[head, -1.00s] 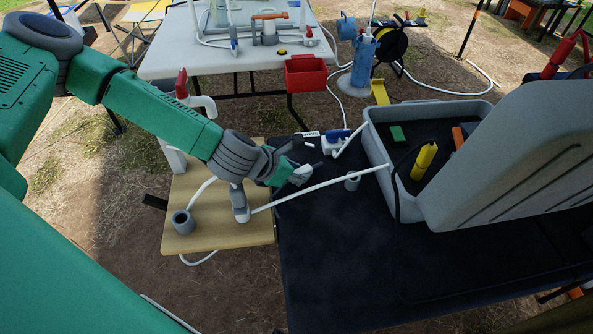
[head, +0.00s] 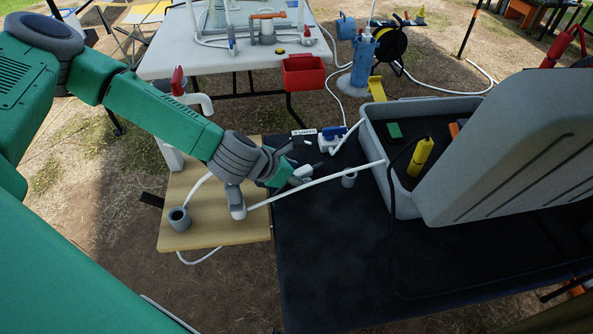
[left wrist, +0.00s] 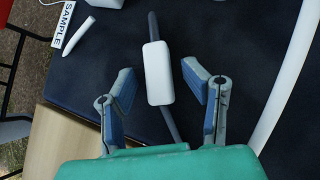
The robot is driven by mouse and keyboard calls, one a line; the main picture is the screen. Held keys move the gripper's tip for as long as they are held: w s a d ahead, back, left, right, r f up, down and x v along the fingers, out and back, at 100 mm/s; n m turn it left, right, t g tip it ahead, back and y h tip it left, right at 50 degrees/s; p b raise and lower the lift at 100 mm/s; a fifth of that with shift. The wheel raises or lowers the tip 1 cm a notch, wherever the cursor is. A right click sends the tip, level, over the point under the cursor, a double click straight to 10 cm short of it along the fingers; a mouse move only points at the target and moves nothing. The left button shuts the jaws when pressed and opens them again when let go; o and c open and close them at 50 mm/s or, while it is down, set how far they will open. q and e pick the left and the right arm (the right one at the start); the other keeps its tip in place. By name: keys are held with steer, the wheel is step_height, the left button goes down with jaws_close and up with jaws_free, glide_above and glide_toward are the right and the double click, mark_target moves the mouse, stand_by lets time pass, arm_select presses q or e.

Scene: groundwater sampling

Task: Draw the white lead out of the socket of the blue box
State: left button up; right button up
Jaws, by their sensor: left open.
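A small blue-and-white box (head: 333,136) sits at the far left of the dark table, just beyond my left gripper (head: 305,160). A thin white lead (head: 334,98) comes down to it from behind. The socket is too small to make out. In the left wrist view, my left gripper (left wrist: 160,90) is open. A white oblong piece (left wrist: 158,72) with dark bars at both ends shows between and beyond its fingers, with gaps on both sides. I cannot tell whether it belongs to the lead. My right gripper is not in view.
A thick white tube (head: 315,184) runs past my left gripper towards the open grey case (head: 405,206). A grey cup (head: 349,180) stands beside the tube. A wooden board (head: 210,238) is at the left; the dark table's front (head: 340,270) is clear.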

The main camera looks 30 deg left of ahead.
arm_select(q)
steer(key=shift+a+r, duration=0.1)
steer(key=shift+r, duration=0.1)
steer(key=r, duration=0.9)
steer(key=shift+w+d, duration=0.1)
steer(key=shift+d, duration=0.15)
steer(key=shift+r, duration=0.25)
steer(key=shift+a, duration=0.1)
steer(key=shift+a, duration=0.15)
